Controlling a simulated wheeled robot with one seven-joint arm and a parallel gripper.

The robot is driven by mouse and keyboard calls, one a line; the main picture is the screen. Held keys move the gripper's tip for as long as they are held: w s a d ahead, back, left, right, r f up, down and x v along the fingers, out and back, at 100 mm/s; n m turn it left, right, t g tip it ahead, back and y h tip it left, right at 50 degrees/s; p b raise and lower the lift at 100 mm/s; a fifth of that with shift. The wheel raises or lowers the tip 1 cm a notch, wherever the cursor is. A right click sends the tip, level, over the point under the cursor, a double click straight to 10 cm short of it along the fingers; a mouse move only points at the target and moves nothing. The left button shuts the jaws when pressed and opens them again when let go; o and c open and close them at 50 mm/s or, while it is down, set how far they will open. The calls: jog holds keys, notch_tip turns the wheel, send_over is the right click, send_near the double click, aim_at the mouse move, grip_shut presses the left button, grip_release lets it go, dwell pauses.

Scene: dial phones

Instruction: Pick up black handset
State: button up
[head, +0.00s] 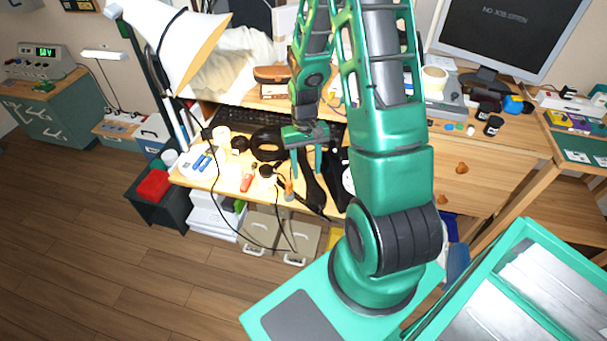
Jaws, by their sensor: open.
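The black handset (314,193) looks like the long dark shape lying on the wooden desk (228,178), near its front edge. A black dial phone body with a pale dial (348,181) stands just right of it, partly hidden behind my arm. My gripper (307,171) points down over the desk with its two green fingers apart. The fingers appear above or around the upper part of the handset. I cannot tell whether they touch it. Nothing shows held between them.
Other black items (266,142) and an orange-red tool (247,182) lie left of my gripper. A dark cord hangs over the desk's front edge. A white lamp (188,45) leans in at the left, and a monitor (508,30) stands at the right. The floor at left is clear.

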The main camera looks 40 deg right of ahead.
jog(key=shift+f, duration=0.35)
jog(key=shift+c, duration=0.4)
grip_shut()
jog(key=shift+r, duration=0.2)
